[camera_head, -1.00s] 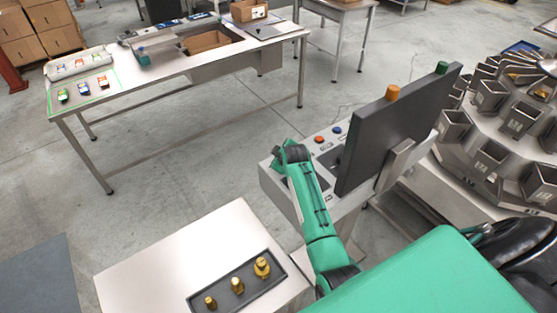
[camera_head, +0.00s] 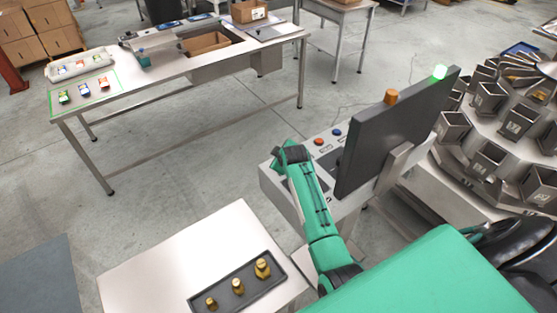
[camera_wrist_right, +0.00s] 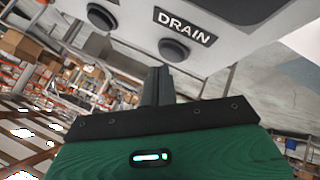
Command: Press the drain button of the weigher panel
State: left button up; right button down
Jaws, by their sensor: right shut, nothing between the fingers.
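The weigher panel (camera_head: 270,182) is a grey box behind a dark screen (camera_head: 390,140) in the head view. In the right wrist view, a DRAIN label (camera_wrist_right: 184,26) sits beside a round dark button, the drain button (camera_wrist_right: 173,49). My right gripper (camera_wrist_right: 158,72) is shut and empty, with its fingertips just below that button; I cannot tell whether they touch. My green right arm reaches over the panel's left end in the head view and hides part of it. My left gripper is not in view.
A second dark button (camera_wrist_right: 100,17) is left of the drain button. The panel also has a red button (camera_head: 319,141) and a blue button (camera_head: 337,132). An orange lamp (camera_head: 391,96) and a lit green lamp (camera_head: 440,72) top the screen. A tray (camera_head: 273,286) of brass weights stands nearby.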

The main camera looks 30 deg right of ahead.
jog(key=shift+r, duration=0.1)
jog(key=shift+r, duration=2.5)
